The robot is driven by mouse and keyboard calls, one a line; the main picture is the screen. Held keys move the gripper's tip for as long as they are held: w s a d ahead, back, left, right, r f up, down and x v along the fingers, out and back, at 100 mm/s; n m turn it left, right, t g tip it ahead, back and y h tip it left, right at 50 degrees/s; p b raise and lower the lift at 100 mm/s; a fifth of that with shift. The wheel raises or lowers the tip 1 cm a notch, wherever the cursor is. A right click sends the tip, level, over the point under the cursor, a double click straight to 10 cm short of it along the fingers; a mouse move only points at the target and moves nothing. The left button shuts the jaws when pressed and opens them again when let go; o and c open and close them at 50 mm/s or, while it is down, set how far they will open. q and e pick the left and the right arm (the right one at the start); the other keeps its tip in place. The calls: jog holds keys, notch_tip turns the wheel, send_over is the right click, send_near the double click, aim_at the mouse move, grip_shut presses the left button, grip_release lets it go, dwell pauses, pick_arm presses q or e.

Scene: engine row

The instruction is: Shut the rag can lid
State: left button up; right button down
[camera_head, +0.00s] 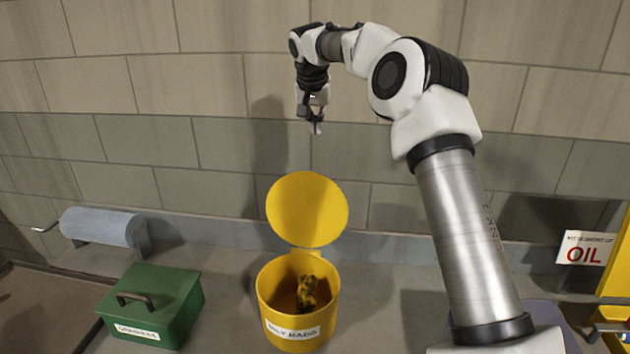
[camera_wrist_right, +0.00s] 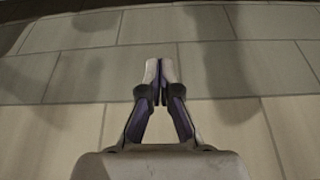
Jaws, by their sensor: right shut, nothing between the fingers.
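The yellow rag can (camera_head: 296,318) stands on the bench and carries an "OILY RAGS" label. Its round yellow lid (camera_head: 307,209) is open and stands up at the back of the rim. A dark, yellow-patterned rag (camera_head: 307,292) shows inside the can. My right gripper (camera_head: 317,129) is above the raised lid, apart from it, with its fingers pointing down. In the right wrist view the gripper (camera_wrist_right: 160,67) is shut and empty, with only the block wall beyond it. My left gripper is not in view.
A green box (camera_head: 170,305) with a handle is left of the can. A blue-grey roll (camera_head: 100,227) on a holder is at the back left. An "OIL" sign (camera_head: 586,248) and a yellow frame (camera_head: 613,285) are at the right. The block wall rises behind the bench.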

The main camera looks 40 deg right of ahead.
pick_arm(q)
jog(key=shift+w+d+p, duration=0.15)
jog(key=shift+p, duration=0.45)
pick_arm(e)
notch_tip(320, 180, down, 13)
jog(key=shift+w, duration=0.15)
